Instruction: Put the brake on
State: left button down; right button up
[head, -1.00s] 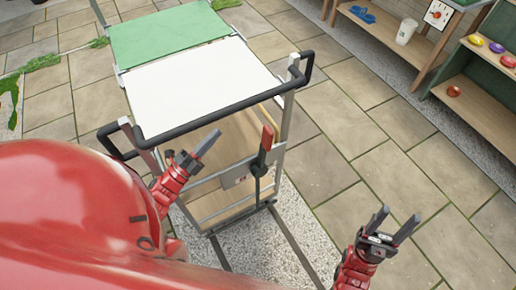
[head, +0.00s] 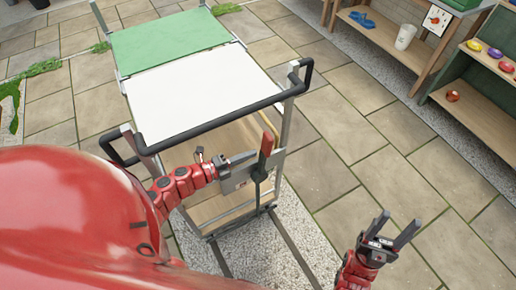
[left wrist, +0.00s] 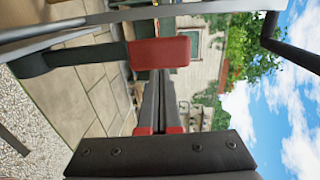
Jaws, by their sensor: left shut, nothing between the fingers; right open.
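The brake lever, with a red grip (head: 266,143) and a dark lower part, stands nearly upright at the near end of the cart (head: 190,128). My left gripper (head: 254,156) is shut and empty, with its fingertips just left of the lever. In the left wrist view the shut fingers (left wrist: 160,92) point at the red grip (left wrist: 165,53), which lies across the picture just beyond the tips. I cannot tell whether they touch. My right gripper (head: 391,227) is open and empty, away to the right of the cart.
A black push handle (head: 215,119) runs across the cart's near end, above my left gripper. The cart top has a white panel (head: 195,88) and a green panel (head: 165,40). Shelves (head: 480,118) stand at the right. Paving between them is clear.

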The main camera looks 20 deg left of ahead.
aim_at(267, 148)
pick_arm(q)
jog(key=shift+p+x, duration=0.35)
jog(key=shift+x, duration=0.9)
jog(key=shift+w+d, duration=0.35)
jog(key=shift+w+d, duration=0.1)
jog(key=shift+d, duration=0.05)
jog(key=shift+w+d+r+g+p, duration=0.1)
jog(key=shift+w+d+g+p, duration=0.45)
jog(key=shift+w+d, duration=0.2)
jog(key=b+x, duration=0.4)
jog(key=x, duration=0.3)
jog(key=shift+w+a+y, duration=0.15)
jog(key=shift+w+y, duration=0.2)
jog(key=shift+y, duration=0.05)
jog(key=shift+r, duration=0.1)
